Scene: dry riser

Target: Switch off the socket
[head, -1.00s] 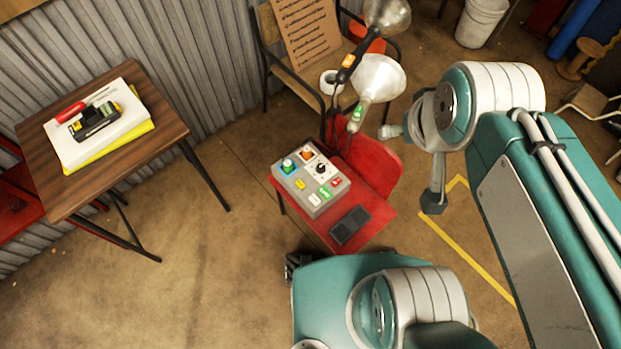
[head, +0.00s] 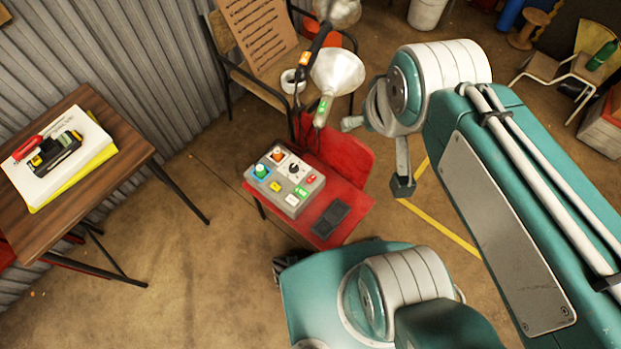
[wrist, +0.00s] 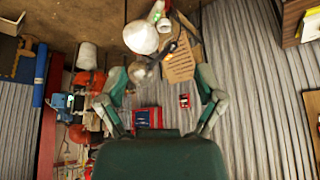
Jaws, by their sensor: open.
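I cannot pick out a plain wall socket. A grey control box (head: 272,194) with coloured buttons and knobs sits on a red chair seat (head: 345,192). Behind it is a lamp with a pale cone shade (head: 338,70) and a green-marked handle (head: 322,111). A dark bar with an orange part (head: 312,50) slants beside the shade. My gripper (wrist: 162,73) is open in the wrist view, its two fingers spread apart with nothing held between them. In the head view my arm's end is right of the lamp and box, apart from the box.
A dark flat block (head: 330,219) lies beside the box. A wooden table (head: 135,140) at the left bears papers and a yellow-black device (head: 56,153). A wooden chair (head: 225,38) with a lettered board (head: 262,28) stands behind. Floor is clear between the table and red chair.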

